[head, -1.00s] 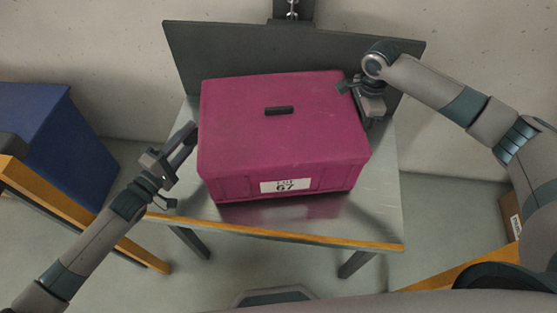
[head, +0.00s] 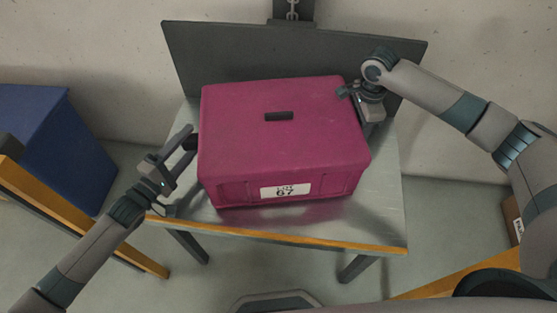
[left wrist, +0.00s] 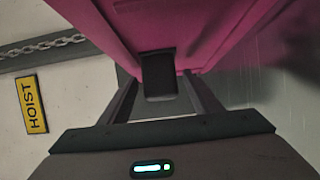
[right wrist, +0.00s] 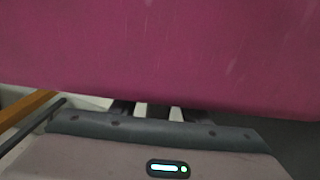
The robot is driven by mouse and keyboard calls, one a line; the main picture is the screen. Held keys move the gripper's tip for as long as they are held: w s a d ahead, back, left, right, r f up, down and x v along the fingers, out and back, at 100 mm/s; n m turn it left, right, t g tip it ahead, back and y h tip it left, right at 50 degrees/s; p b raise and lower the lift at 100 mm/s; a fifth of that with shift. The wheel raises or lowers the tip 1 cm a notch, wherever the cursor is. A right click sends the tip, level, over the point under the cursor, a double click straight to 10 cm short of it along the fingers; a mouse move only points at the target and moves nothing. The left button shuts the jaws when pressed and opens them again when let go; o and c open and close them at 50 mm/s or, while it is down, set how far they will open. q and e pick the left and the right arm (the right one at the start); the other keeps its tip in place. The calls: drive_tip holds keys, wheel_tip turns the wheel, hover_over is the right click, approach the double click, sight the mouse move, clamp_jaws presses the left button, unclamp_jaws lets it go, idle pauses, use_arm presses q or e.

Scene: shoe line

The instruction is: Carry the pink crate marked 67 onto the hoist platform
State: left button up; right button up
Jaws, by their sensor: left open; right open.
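The pink crate marked 67 (head: 280,148) sits on the grey metal platform (head: 375,218), with its label on the near face and a dark slot on top. My left gripper (head: 190,139) is open at the crate's left side. In the left wrist view its fingers (left wrist: 165,95) stand apart on either side of a dark handle (left wrist: 158,75) on the crate. My right gripper (head: 350,92) is by the crate's right side. In the right wrist view the crate (right wrist: 160,50) hides most of its fingers (right wrist: 160,110), and they hold nothing that I can see.
A dark upright panel (head: 230,55) stands behind the crate, with a chain (head: 292,10) above it. A yellow HOIST sign (left wrist: 31,104) is on the wall. A blue bin (head: 50,145) stands at left. Orange-edged surfaces lie at lower left and lower right.

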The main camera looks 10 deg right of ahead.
use_arm(q)
drive_tip(key=v, duration=1.1)
drive_tip(key=shift+s+a, duration=0.2)
drive_tip(key=shift+s, duration=0.05)
use_arm(e)
drive_tip(key=shift+r, duration=0.15)
wheel_tip(320, 180, up, 12)
drive_tip(key=shift+f, duration=0.15)
idle(0.3)
idle(0.5)
